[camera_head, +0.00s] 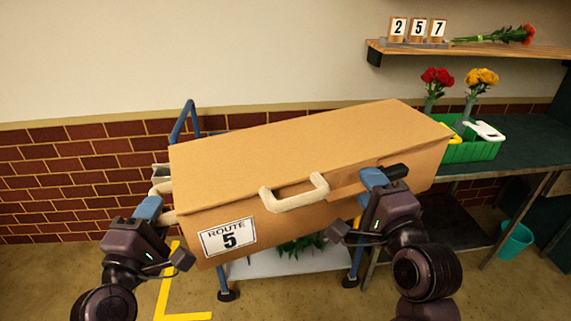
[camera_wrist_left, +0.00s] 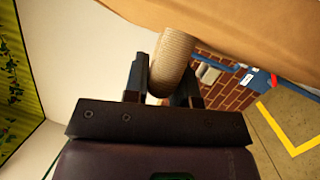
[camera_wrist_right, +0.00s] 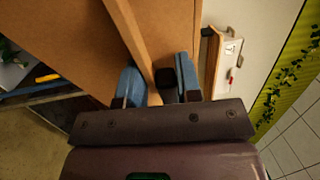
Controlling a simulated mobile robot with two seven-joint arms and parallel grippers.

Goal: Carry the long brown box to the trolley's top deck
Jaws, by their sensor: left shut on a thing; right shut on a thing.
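The long brown box (camera_head: 300,145), labelled Route 5, is held up in front of me, slightly tilted, its right end higher in the picture. My left gripper (camera_head: 160,207) is shut on the cream handle at its left end; this handle shows between the fingers in the left wrist view (camera_wrist_left: 172,60). My right gripper (camera_head: 382,178) is shut on a narrow brown strip of the box's front (camera_wrist_right: 134,45), right of the cream front handle (camera_head: 295,193). The blue-framed trolley (camera_head: 186,122) stands behind and below the box, which hides its top deck.
The trolley's pale lower deck (camera_head: 290,264) carries green foliage. A dark workbench (camera_head: 510,158) stands at the right with a green crate (camera_head: 470,150) and flowers. A shelf (camera_head: 470,48) is above it, a teal bucket (camera_head: 515,240) below. Yellow tape (camera_head: 168,285) marks the floor.

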